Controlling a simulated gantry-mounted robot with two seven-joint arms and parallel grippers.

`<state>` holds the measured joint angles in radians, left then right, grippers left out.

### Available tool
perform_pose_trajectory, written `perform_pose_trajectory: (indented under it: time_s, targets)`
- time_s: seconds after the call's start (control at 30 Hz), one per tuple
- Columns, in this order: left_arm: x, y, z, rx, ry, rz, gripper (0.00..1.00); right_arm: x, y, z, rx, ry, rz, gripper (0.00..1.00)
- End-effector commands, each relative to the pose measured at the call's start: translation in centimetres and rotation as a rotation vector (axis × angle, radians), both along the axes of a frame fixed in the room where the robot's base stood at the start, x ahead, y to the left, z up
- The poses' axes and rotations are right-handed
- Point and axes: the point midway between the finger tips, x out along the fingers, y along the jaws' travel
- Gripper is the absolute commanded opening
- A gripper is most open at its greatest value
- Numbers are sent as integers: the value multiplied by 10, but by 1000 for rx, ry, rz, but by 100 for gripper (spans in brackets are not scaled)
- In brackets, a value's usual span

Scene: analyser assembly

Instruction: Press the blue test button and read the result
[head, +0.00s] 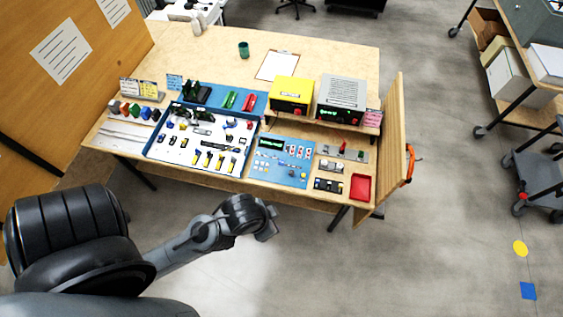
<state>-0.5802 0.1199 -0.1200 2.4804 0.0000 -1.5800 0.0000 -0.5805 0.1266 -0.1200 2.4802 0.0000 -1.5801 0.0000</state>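A grey box (342,92) with a black front panel, a small green display and red spots stands at the right of the table. A yellow box (291,90) with a red knob stands to its left. A blue board (287,178) with a dark display strip and small parts lies in front of them. I cannot make out a blue test button on any of these; it is too small or hidden. My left gripper (268,228) is in front of the table's front edge, apart from everything on it. Its fingers are too unclear to tell open from shut. My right gripper is out of view.
The wooden table (230,50) holds a white-lined parts tray (153,149), a clipboard (278,65), a green cup (243,49) and a red tray (360,187). An upright wooden panel (392,140) borders its right end. Carts stand at far right; the floor between is free.

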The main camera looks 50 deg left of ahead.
Motion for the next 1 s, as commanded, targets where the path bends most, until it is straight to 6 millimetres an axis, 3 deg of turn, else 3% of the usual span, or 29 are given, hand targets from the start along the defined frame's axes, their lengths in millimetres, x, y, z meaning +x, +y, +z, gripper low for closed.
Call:
perform_pose_trajectory:
  time_s: [0.03, 0.2, 1.0]
  targets:
    - [0, 0, 0, 0, 0, 0, 27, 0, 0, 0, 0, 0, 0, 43]
    - [0, 0, 0, 0, 0, 0, 1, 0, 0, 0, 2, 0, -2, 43]
    - [0, 0, 0, 0, 0, 0, 0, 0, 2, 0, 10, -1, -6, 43]
